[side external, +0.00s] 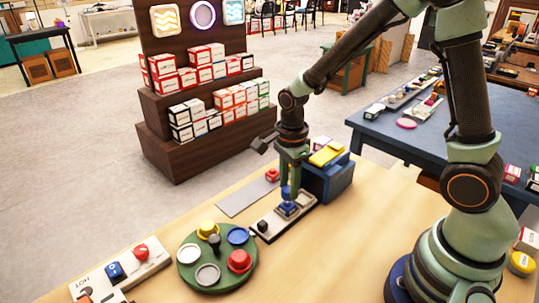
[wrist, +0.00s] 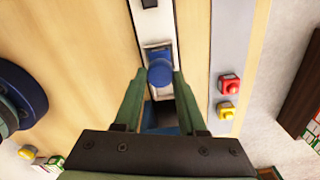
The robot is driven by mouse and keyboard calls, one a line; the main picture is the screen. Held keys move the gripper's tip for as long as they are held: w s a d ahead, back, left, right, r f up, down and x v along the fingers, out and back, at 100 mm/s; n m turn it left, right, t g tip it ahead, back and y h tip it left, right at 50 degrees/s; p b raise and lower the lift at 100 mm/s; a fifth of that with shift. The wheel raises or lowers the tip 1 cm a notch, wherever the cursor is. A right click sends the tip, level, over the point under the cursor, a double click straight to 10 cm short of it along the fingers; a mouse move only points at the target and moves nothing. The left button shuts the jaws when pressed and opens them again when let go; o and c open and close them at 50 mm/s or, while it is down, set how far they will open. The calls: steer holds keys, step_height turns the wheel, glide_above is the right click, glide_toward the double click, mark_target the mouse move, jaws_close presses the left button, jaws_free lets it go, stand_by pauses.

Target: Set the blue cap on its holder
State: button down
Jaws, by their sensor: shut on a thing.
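My gripper (side external: 288,188) points down at the far part of the wooden table, with its green fingers shut on the blue cap (side external: 286,192). The wrist view also shows the blue cap (wrist: 160,72) between the fingertips. A small blue-and-pale holder (side external: 289,209) on a narrow light base is right below the cap. Its pale square edge shows behind the cap in the wrist view (wrist: 157,47). The cap is over the holder, but I cannot tell whether they touch. The fingers and cap hide part of the holder.
A green round tray (side external: 188,254) with yellow and red caps, a blue disc and a grey ring stands to the left. A blue box (side external: 330,180) with a yellow top is close behind my gripper. A switch panel (side external: 122,268) lies front left. Bare table lies right of the tray.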

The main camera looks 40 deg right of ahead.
steer(key=shift+f, duration=1)
stand_by(1.2)
jaws_free()
stand_by(0.4)
steer(key=shift+r, duration=3.75)
steer(key=s+d+r+n+t, duration=0.1)
steer(key=s+r+n+t, duration=0.1)
steer(key=r+n, duration=0.4)
steer(key=s+d+r+n+t, duration=0.1)
steer(key=s+r+n+t, duration=0.2)
steer(key=n, duration=1.2)
step_height(320, 180, up, 3)
steer(key=shift+s+r+t, duration=0.1)
steer(key=shift+s+t, duration=0.2)
steer(key=shift+s, duration=0.95)
